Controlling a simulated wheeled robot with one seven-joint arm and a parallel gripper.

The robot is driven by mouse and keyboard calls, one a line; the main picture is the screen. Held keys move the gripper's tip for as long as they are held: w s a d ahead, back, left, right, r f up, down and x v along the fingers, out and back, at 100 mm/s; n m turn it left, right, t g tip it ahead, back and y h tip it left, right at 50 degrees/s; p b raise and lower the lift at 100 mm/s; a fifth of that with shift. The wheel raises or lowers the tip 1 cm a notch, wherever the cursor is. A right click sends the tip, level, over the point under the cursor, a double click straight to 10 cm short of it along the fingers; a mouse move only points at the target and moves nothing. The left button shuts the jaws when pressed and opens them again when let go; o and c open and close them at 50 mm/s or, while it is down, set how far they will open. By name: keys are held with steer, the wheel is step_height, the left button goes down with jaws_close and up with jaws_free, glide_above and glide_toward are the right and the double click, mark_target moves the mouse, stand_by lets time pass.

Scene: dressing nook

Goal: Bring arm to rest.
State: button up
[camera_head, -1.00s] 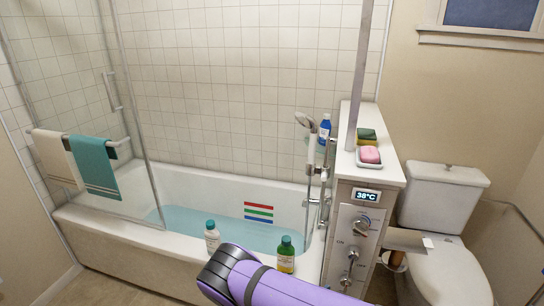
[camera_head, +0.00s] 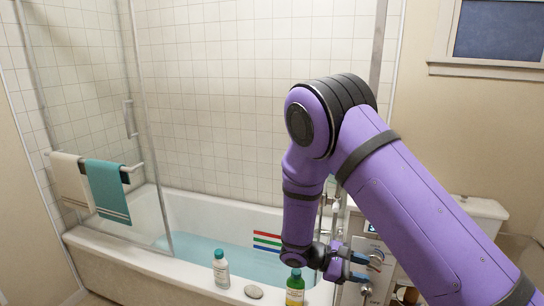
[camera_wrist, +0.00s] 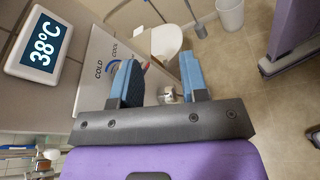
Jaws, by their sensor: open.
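My purple arm rises across the right of the head view and bends down at the elbow. My gripper (camera_head: 356,268) is open, its blue-padded fingers beside the control panel (camera_head: 362,243) at the tub's right end. In the wrist view my gripper (camera_wrist: 160,82) shows two parted fingers with nothing held between them. The panel's cold-cool dial markings (camera_wrist: 107,60) show just beyond the fingers. The display (camera_wrist: 43,45) reads 38°C at the upper left. I cannot tell whether a finger touches the panel.
A white bottle (camera_head: 221,268), a flat round thing (camera_head: 254,292) and a green-yellow bottle (camera_head: 295,287) stand along the tub's front rim, the last close below my wrist. A glass screen with towels (camera_head: 105,190) is at left. A toilet (camera_wrist: 166,42) is beyond the panel.

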steer(key=s+d+r+m+y, duration=0.2)
steer(key=s+r+y, duration=0.1)
steer(key=r, duration=0.4)
steer(key=s+d+r+m+y, duration=0.2)
steer(key=r+y, duration=0.1)
steer(key=r, duration=0.4)
steer(key=s+d+r+m+y, duration=0.2)
steer(key=s+r+m+y, duration=0.15)
steer(key=r, duration=0.35)
steer(key=s+d+r+m+t+y, duration=0.1)
steer(key=s+r+m+t+y, duration=0.3)
steer(key=s+r+t, duration=0.4)
steer(key=shift+s+d+r+y, duration=0.15)
steer(key=shift+s+r+y, duration=0.6)
steer(key=shift+s+r, duration=2.2)
steer(key=shift+s+f, duration=0.9)
steer(key=shift+f, duration=0.05)
